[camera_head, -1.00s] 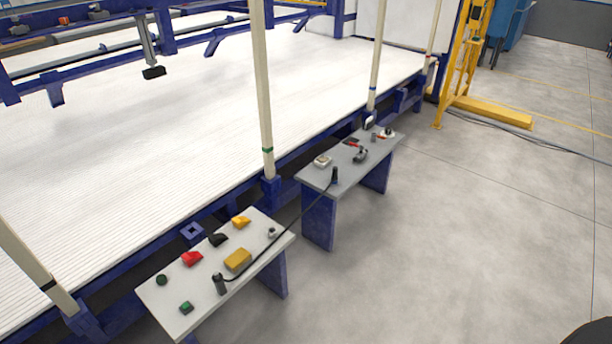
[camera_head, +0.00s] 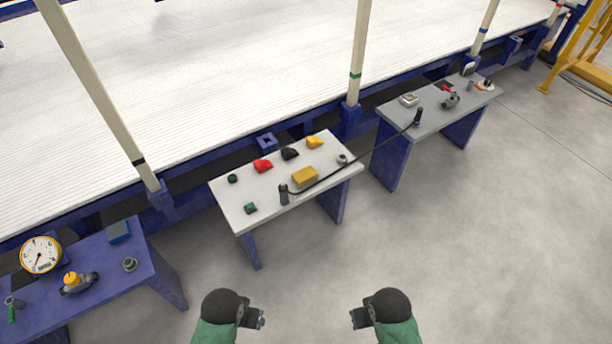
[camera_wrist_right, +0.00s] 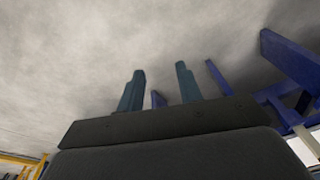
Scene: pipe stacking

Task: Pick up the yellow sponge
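The yellow sponge (camera_head: 305,177) is a small block lying on the white-topped table in the middle of the head view. My left gripper (camera_head: 262,321) and my right gripper (camera_head: 354,318) are both low in the head view, over bare floor and well apart from the table and sponge. The right wrist view shows two separated fingers of my right gripper (camera_wrist_right: 160,90) with nothing between them. The left gripper's fingers are too small to judge.
The white table (camera_head: 236,217) also holds red (camera_head: 263,166), black (camera_head: 289,154) and yellow-orange (camera_head: 314,142) pieces, and a dark handle (camera_head: 284,195) with a black cable. A blue table (camera_head: 155,267) stands left, a grey table (camera_head: 395,115) right. Floor before them is clear.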

